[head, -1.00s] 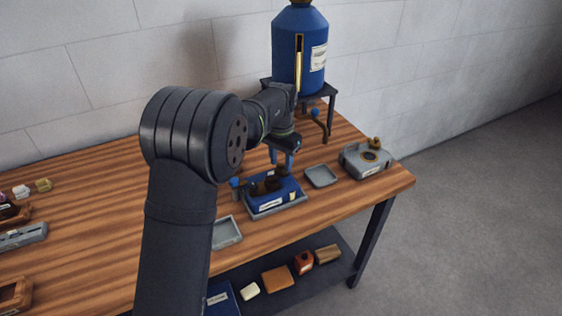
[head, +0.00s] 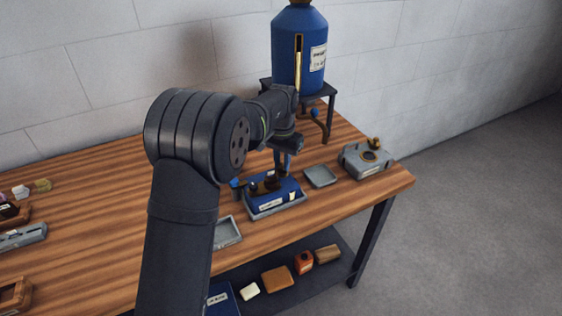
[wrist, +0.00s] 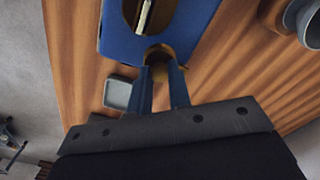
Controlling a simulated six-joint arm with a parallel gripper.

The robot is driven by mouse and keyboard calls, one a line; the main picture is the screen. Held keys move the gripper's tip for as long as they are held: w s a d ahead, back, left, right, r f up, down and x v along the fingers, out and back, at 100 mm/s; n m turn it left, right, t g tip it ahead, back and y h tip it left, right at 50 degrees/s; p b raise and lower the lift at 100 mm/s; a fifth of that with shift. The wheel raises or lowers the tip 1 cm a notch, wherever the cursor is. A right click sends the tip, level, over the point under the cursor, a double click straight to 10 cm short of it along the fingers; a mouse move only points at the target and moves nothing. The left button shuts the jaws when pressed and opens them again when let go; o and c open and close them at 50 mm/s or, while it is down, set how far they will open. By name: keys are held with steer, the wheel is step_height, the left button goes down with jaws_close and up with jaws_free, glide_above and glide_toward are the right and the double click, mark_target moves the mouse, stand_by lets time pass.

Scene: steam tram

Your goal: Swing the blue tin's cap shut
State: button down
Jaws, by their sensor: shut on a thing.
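The blue tin (head: 287,190) sits in a shallow grey tray near the table's right front, with dark brown parts on its top. In the wrist view the tin (wrist: 112,32) shows an oval opening with a pale strip inside. My gripper (head: 283,170) points down at the tin's back edge. In the wrist view my gripper (wrist: 160,70) has its two blue fingers on either side of a brownish, rounded piece at the tin's end, which looks like the cap (wrist: 158,53). The fingers are shut on it. The cap's exact angle and its hinge are hard to make out.
An empty grey tray (head: 320,177) lies right of the tin, and a grey box with a brass ring (head: 365,160) beyond it. A large blue tank (head: 299,55) on a black stand is behind. Another grey tray (head: 228,231) is at front left.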

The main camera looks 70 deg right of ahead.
mark_target(282, 164)
steer(key=c, duration=1.3)
jaws_free()
steer(key=shift+r, duration=0.15)
step_height(282, 164, up, 17)
steer(key=shift+r, duration=0.1)
step_height(282, 164, down, 18)
steer(key=shift+r, duration=0.2)
